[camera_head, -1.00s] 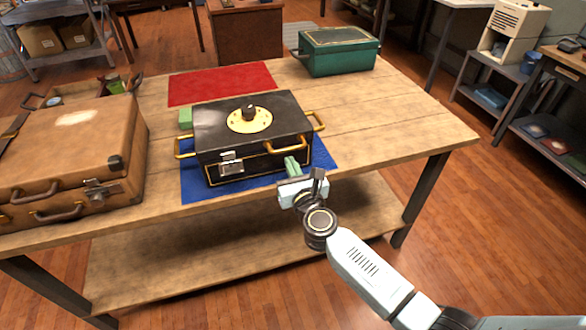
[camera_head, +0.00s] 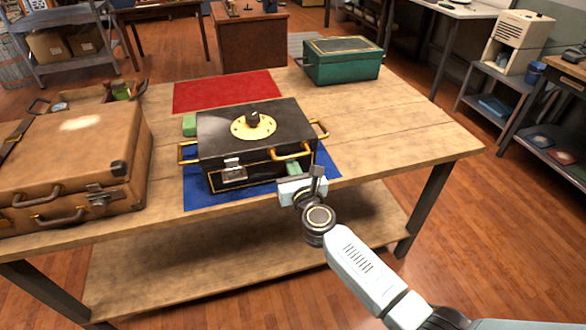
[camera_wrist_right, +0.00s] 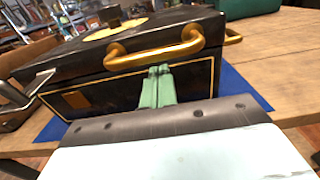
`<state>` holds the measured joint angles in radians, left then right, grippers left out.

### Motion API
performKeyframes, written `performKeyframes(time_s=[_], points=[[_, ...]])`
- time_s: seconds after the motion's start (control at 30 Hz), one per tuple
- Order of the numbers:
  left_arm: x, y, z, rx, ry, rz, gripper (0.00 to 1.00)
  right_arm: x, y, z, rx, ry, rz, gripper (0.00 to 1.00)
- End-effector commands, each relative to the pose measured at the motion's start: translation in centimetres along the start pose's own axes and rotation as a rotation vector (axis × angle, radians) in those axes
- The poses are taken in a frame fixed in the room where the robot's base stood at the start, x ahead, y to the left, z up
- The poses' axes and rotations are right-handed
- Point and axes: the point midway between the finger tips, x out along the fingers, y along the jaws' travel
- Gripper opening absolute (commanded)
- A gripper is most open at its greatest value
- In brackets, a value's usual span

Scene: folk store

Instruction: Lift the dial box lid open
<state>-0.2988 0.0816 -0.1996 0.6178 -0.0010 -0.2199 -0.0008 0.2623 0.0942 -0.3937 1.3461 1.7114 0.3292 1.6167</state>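The dial box (camera_head: 222,150) is black with gold trim and a round gold dial (camera_head: 253,126) on its lid (camera_head: 215,122). It stands on a blue mat (camera_head: 200,196), and its lid looks closed. A silver latch (camera_head: 233,172) and a gold handle (camera_head: 291,154) are on its front. My right gripper (camera_head: 293,169) is at the front right of the box. In the right wrist view its green fingers (camera_wrist_right: 158,84) are together, just below the gold handle (camera_wrist_right: 155,52) and close to the front wall. Contact cannot be told. My left gripper is not in view.
A brown suitcase (camera_head: 70,150) stands at the left of the table (camera_head: 400,135). A green block (camera_head: 189,125) is beside the box's left side. A red mat (camera_head: 227,90) and a green case (camera_head: 342,65) are at the back. The table's right part is clear.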

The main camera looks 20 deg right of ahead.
Motion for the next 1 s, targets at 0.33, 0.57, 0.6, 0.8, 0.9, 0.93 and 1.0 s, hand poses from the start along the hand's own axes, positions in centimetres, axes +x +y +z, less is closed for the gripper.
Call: performKeyframes(time_s=[0.33, 0.57, 0.6, 0.8, 0.9, 0.93, 1.0], points=[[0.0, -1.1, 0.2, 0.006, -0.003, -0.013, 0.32, 0.1, 0.0, 0.0, 0.001, 0.0, 0.0, 0.0], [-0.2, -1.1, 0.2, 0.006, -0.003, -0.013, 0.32, -0.4, 0.1, 0.0, 0.001, 0.001, 0.001, 0.0], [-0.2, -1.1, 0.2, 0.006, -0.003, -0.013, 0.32, -0.4, 0.1, 0.0, 0.0, 0.001, 0.001, 0.0], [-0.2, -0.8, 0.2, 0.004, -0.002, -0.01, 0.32, -0.4, 0.1, 0.0, 0.0, 0.0, 0.001, 0.0], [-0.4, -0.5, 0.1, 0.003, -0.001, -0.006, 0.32, -0.4, 0.0, 0.2, 0.0, 0.0, 0.001, 0.0], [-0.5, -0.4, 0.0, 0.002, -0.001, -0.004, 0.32, -0.4, 0.0, 0.4, 0.0, 0.0, 0.001, 0.0], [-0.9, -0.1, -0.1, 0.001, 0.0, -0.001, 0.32, -0.4, 0.0, 0.8, 0.001, 0.0, 0.001, 0.0]])
